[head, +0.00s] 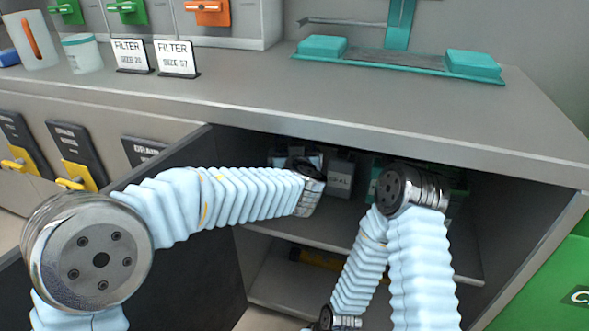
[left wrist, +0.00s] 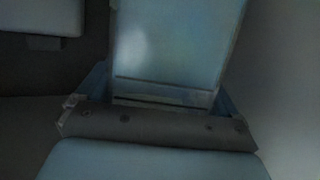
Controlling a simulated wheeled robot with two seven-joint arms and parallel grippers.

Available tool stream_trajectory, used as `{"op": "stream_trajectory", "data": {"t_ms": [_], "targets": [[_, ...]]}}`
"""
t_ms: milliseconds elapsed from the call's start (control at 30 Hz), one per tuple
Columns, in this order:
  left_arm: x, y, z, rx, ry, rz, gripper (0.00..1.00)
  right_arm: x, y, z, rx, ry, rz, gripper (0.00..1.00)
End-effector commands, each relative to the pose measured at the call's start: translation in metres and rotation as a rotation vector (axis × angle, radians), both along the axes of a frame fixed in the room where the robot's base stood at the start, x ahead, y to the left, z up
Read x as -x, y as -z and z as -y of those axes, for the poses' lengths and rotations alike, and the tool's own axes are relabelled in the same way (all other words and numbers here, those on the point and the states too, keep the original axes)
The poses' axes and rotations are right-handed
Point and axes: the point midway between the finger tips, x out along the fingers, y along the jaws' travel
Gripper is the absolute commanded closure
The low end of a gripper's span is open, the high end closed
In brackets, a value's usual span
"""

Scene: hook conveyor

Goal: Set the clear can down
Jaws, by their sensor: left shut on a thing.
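My left arm reaches into the open cabinet under the worktop. Its gripper (head: 303,166) is at the upper compartment, with its fingers mostly hidden by the wrist. In the dim left wrist view a pale, see-through, bluish thing, which I take for the clear can (left wrist: 180,45), stands right beyond the dark gripper bar. The left gripper is shut on it. The can itself cannot be made out in the head view, and whether it touches the shelf (head: 345,236) cannot be told.
Grey labelled boxes (head: 341,178) stand at the back of the upper compartment. The open cabinet door (head: 190,270) is at left, and the side wall (head: 520,250) at right. Above are the worktop (head: 250,97), two filter signs (head: 176,58) and a teal stand (head: 473,65).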

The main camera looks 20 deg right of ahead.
Motion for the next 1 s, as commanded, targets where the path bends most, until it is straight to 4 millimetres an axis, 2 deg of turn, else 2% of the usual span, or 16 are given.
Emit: {"op": "stream_trajectory", "data": {"t_ms": [300, 633, 800, 833, 1000], "targets": [[0.001, 0.043, 0.0, 0.0, 0.002, 0.002, 0.73, 0.0, 0.002, 0.0, -0.001, 0.0, -0.001, 0.57], [-0.003, 0.048, 0.002, 0.002, 0.001, 0.004, 0.73, 0.0, -0.001, 0.0, 0.0, 0.0, 0.0, 0.57], [-0.003, 0.051, 0.002, 0.003, 0.0, 0.003, 0.73, 0.0, 0.005, 0.0, 0.0, 0.0, 0.001, 0.57], [-0.003, 0.052, 0.002, 0.001, 0.001, 0.001, 0.02, 0.0, 0.003, 0.0, 0.0, 0.0, 0.001, 0.57], [-0.003, 0.051, 0.002, 0.0, 0.001, 0.0, 0.0, 0.0, 0.003, 0.0, 0.0, 0.0, 0.001, 0.57]]}}
